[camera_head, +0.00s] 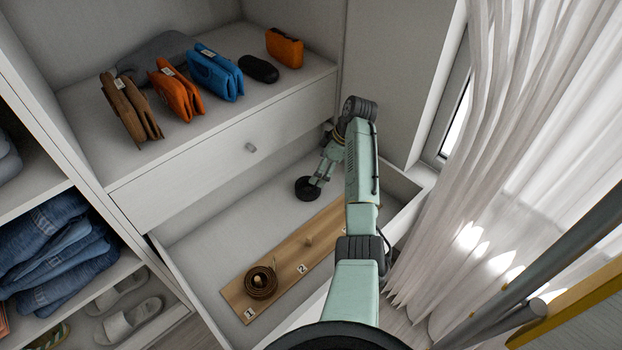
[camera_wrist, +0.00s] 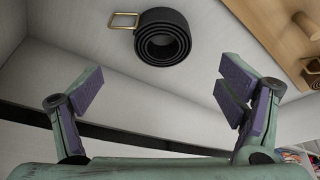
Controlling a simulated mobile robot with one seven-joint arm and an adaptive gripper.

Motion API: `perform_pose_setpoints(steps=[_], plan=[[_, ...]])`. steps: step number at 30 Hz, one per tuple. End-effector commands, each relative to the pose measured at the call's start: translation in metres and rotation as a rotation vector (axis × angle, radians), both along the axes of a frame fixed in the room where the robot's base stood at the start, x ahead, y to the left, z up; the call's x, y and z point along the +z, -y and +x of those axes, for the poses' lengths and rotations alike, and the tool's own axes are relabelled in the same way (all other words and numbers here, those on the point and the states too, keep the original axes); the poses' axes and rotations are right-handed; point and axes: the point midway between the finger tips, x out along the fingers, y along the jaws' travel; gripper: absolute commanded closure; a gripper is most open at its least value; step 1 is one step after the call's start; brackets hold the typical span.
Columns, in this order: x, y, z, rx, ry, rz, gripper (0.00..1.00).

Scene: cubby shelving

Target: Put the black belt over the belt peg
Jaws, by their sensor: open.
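The black belt (camera_wrist: 163,40) is a dark coil with a brass buckle, lying in the open drawer. In the head view it (camera_head: 306,189) sits just beyond the tip of my gripper (camera_head: 322,172). In the wrist view my gripper (camera_wrist: 160,92) is open, its purple-padded fingers spread wide, with the belt ahead of the gap and untouched. A wooden board (camera_head: 285,268) in the drawer carries pegs and number labels. A bare peg (camera_head: 309,240) stands near label 2. A brown coiled belt (camera_head: 261,284) is around the peg near label 1. My arm hides the board's far end.
The drawer (camera_head: 195,235) has low white walls around the belt and board. Folded wallets (camera_head: 177,92) and a dark case (camera_head: 258,69) lie on the shelf above. Jeans and slippers fill the left cubbies. White curtains (camera_head: 520,130) hang at right.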

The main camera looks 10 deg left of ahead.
Motion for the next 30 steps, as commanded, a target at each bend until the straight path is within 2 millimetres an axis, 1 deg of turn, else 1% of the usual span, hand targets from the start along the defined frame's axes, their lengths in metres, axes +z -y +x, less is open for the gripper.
perform_pose_setpoints(steps=[6, 9, 14, 22, 25, 30], plan=[[-0.032, -0.014, -0.002, 0.003, -0.005, -0.002, 0.12], [-0.043, -0.018, -0.002, 0.002, -0.003, -0.002, 0.12], [-0.052, -0.023, -0.002, 0.002, -0.002, -0.002, 0.12], [-0.087, -0.039, -0.002, 0.002, -0.002, -0.002, 0.12], [-0.094, -0.042, -0.002, 0.001, -0.002, -0.001, 0.12], [-0.096, -0.042, -0.002, 0.000, 0.000, -0.001, 0.12]])
